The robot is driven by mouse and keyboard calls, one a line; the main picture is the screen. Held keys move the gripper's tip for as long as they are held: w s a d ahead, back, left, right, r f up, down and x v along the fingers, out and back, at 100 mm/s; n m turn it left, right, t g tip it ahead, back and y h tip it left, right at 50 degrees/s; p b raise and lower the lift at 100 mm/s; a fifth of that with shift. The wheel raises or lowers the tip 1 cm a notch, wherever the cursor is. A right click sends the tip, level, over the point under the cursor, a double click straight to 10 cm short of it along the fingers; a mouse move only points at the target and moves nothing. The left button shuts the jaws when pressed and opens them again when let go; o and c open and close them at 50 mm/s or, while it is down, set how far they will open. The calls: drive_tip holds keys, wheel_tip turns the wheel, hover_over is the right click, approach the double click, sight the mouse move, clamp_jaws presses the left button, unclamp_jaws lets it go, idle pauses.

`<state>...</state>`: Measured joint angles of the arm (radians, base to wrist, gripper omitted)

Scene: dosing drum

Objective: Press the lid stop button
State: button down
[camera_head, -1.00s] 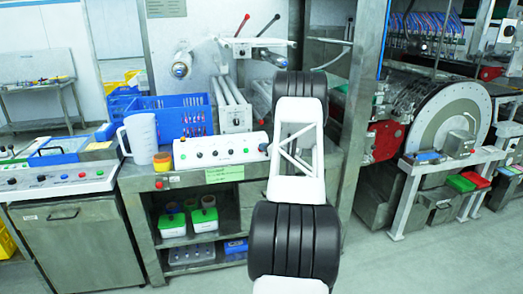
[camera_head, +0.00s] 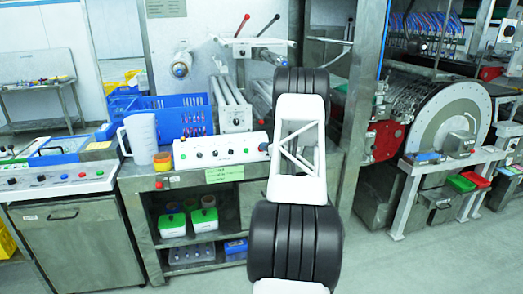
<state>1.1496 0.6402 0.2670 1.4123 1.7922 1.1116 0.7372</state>
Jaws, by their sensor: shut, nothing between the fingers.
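A white control panel (camera_head: 221,151) with a row of small coloured buttons and a dark knob stands on the middle bench. A second white panel (camera_head: 58,180) with red, blue and dark buttons is at the left. A red button (camera_head: 161,184) sits on the front edge of the middle bench. I cannot tell which is the lid stop button; labels are too small to read. My arm, black and white, rises in front of the bench and covers the area right of the middle panel. My gripper does not show.
A white jug (camera_head: 140,135), an orange-topped cup (camera_head: 163,161) and a blue crate (camera_head: 178,117) stand on the bench. A large grey drum (camera_head: 448,120) is at the right, with a white-legged stand (camera_head: 405,200) before it. The floor at the lower right is clear.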

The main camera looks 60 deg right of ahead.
drive_tip(key=shift+s+r, duration=0.1)
idle(0.3)
drive_tip(key=s+a+r, duration=0.2)
drive_tip(key=a, duration=0.1)
drive_tip(key=shift+s+r, duration=0.35)
drive_tip(key=shift+s, duration=0.05)
idle(1.1)
